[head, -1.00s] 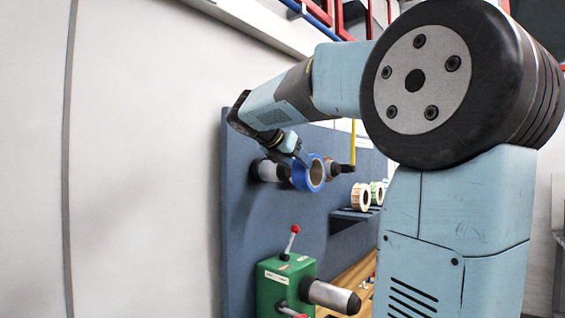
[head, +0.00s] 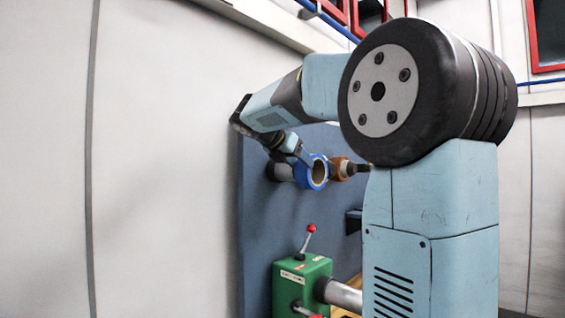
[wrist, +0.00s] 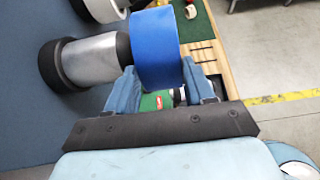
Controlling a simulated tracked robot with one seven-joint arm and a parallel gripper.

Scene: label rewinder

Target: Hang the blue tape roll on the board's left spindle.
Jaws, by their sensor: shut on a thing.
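The blue tape roll (head: 319,172) is held upright in front of the board (head: 255,225), its hole facing partly toward the head camera. It also fills the top middle of the wrist view (wrist: 155,50). My gripper (head: 305,160) is shut on the roll, one finger on each side in the wrist view (wrist: 160,92). The left spindle (head: 283,172), a grey cylinder, sticks out from the board just left of the roll. In the wrist view the spindle (wrist: 92,62) has a black base and a dark end close against the roll. Whether its tip enters the hole is hidden.
A second spindle with a brown roll (head: 340,169) is close on the right of the blue roll. A green machine (head: 300,282) with a red-knobbed lever (head: 310,231) stands below. My arm hides much of the board's right part. A pale wall is on the left.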

